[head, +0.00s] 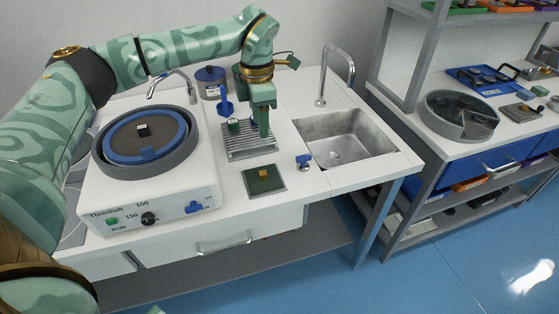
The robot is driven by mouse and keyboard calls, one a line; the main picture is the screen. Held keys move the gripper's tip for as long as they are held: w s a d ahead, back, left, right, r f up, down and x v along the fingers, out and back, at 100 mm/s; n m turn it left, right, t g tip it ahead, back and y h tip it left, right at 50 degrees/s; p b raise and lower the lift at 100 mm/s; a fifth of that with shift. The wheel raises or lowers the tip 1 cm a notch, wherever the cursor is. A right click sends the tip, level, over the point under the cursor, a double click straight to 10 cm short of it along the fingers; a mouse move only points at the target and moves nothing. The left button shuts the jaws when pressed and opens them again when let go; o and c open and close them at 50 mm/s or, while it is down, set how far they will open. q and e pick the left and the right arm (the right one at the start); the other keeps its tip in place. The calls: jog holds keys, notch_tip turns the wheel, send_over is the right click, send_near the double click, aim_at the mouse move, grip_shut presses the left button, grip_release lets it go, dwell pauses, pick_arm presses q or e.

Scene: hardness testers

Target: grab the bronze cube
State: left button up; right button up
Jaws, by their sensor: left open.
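A small bronze-orange cube (263,173) sits on a dark green square plate (274,186) near the front of the white counter. My left gripper (249,128) points down over the ribbed metal rack, behind the plate and a little to its left in the picture. It is open, and I see nothing held between its fingers. The cube is in plain sight and apart from the gripper. My right gripper is not in view.
The ribbed metal rack (250,152) lies under the gripper. A round-topped machine (150,190) stands at left, a sink (345,152) at right. A small blue valve (303,161) stands between plate and sink. A blue stand (224,105) is behind the rack.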

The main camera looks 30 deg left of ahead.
pick_arm(q)
notch_tip(320, 180, down, 2)
jog(key=f+b, duration=0.1)
jog(key=b, duration=0.3)
send_over(263, 173)
jog(key=f, duration=0.6)
jog(key=shift+a+f, duration=0.3)
jog(key=shift+f, duration=0.35)
jog(key=shift+s+f+b, duration=0.2)
jog(key=shift+f+b, duration=0.15)
jog(key=f, duration=0.1)
jog(key=f+b, duration=0.1)
jog(key=f, duration=0.1)
jog(key=f+b, duration=0.1)
jog(key=shift+w+d+f, duration=0.2)
jog(key=shift+w+d, duration=0.05)
jog(key=shift+f, duration=0.1)
jog(key=shift+s+r, duration=0.1)
jog(key=shift+r, duration=0.1)
grip_shut()
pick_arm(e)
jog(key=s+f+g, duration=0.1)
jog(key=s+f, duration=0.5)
